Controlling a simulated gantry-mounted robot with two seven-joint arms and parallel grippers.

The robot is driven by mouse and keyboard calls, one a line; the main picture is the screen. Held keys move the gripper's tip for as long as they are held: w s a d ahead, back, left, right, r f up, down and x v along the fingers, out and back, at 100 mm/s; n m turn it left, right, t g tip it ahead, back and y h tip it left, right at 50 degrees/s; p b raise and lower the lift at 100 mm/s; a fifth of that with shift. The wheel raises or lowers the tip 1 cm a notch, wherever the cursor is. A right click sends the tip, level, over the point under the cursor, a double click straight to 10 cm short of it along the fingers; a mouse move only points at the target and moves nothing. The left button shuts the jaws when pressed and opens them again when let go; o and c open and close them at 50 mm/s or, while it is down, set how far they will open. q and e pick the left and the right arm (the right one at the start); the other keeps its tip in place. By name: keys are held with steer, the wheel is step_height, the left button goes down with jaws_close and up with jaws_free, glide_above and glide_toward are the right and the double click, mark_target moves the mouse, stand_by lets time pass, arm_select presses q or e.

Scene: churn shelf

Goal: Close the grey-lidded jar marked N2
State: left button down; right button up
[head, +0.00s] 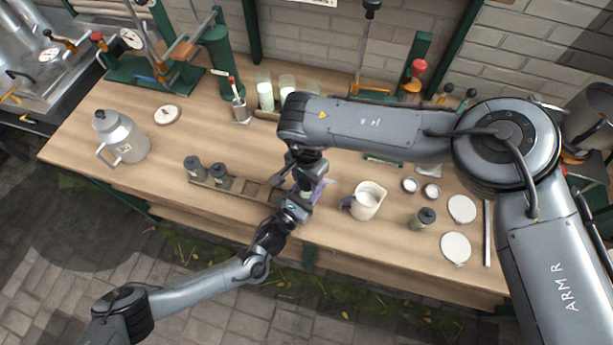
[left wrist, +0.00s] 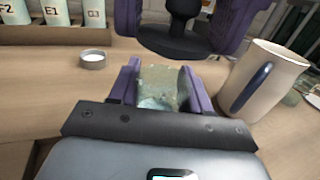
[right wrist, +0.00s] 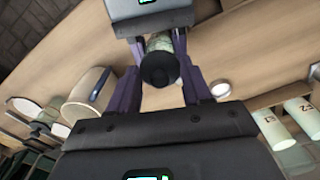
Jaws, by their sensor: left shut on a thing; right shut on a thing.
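A small glass jar (left wrist: 158,88) with pale, speckled contents is between the purple fingers of my left gripper (head: 300,203), which is shut on it. My right gripper (head: 308,172) is shut on a dark grey lid with a knob (left wrist: 172,40), right over the jar's mouth. The lid also shows between the purple fingers in the right wrist view (right wrist: 159,68), with the jar partly hidden behind it. I cannot tell whether lid and jar touch. No N2 mark is readable. In the head view the grippers mostly hide the jar.
Two dark-lidded jars (head: 219,176) stand in a wooden rack (head: 247,189) left of the grippers. A cream pitcher (head: 367,201) stands close on the right. Farther right are another dark-lidded jar (head: 423,219) and white discs (head: 461,208). Labelled bottles (left wrist: 57,12) stand behind. The left tabletop is mostly clear.

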steer(key=shift+f, duration=0.85)
steer(key=shift+f, duration=0.6)
steer(key=o, duration=1.1)
step_height(320, 180, up, 12)
stand_by(0.3)
arm_select(q)
steer(key=shift+c, duration=2.1)
jaws_free()
